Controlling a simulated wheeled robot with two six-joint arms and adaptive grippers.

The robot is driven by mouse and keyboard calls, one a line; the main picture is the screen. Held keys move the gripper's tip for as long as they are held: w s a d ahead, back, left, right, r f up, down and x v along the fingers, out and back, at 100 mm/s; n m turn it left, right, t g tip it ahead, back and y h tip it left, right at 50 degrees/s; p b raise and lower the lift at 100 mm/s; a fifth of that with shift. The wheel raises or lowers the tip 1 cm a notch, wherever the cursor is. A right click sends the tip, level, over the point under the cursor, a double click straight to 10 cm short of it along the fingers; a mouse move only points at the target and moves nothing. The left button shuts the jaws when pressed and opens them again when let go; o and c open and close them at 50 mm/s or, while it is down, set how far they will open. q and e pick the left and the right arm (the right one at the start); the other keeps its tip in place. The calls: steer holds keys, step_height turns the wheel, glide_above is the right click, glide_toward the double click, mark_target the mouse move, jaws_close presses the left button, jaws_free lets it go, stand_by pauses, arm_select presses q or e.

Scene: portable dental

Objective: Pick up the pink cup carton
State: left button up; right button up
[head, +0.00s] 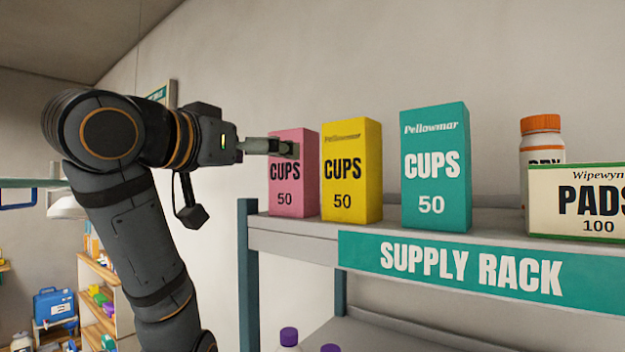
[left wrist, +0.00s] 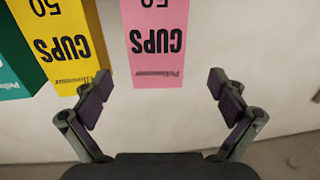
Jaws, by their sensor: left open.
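The pink cup carton (head: 292,187) stands upright at the left end of the supply rack's top shelf, left of the yellow cup carton (head: 352,170). In the left wrist view the pink carton (left wrist: 158,40) appears upside down, in line with the gap between the fingers. My left gripper (head: 292,149) overlaps the upper part of the pink carton in the head view. In the left wrist view my left gripper (left wrist: 160,90) is open and empty, with a finger towards each side of the carton. My right gripper is out of view.
A teal cup carton (head: 435,165) stands right of the yellow one, with an orange-capped bottle (head: 541,140) and a pads box (head: 580,202) farther right. The supply rack (head: 290,240) has a lower shelf with purple-capped bottles (head: 289,337).

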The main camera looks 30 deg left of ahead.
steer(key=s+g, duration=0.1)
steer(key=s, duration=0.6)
arm_select(q)
steer(key=w+p, duration=0.3)
steer(key=w, duration=0.5)
steer(key=shift+w+d+r+p, duration=0.15)
steer(key=shift+w+r+p, duration=0.15)
steer(key=shift+w+r, duration=0.1)
steer(key=shift+s+r, duration=0.1)
steer(key=shift+s, duration=0.25)
steer(key=c, duration=0.6)
steer(key=shift+w, duration=0.1)
steer(key=c, duration=0.7)
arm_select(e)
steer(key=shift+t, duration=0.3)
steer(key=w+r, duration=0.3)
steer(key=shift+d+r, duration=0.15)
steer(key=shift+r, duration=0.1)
arm_select(q)
steer(key=shift+c, duration=0.2)
